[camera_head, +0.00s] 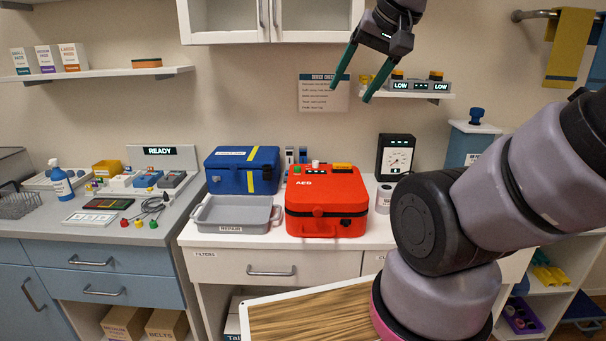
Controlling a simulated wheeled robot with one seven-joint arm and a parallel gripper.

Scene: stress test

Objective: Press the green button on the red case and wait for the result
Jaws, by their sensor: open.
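The red case (326,206), marked AED, stands upright on the white counter (400,235) in the middle of the view. Small parts sit on its top: a green button (297,169) at the left, a pale knob (315,164) beside it and a yellow piece (342,165) toward the right. A black knob and a dark socket show on its front. My gripper (351,91) is open and empty, high above the case and a little to the right, in front of the wall. Its two green fingers are spread and touch nothing.
A grey tray (206,214) marked REPAIR and a blue case (217,181) stand left of the red case. A gauge (395,158) and a grey roll (384,198) stand right. A shelf (418,95) with devices reading LOW is near my gripper. My arm covers the counter's right part.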

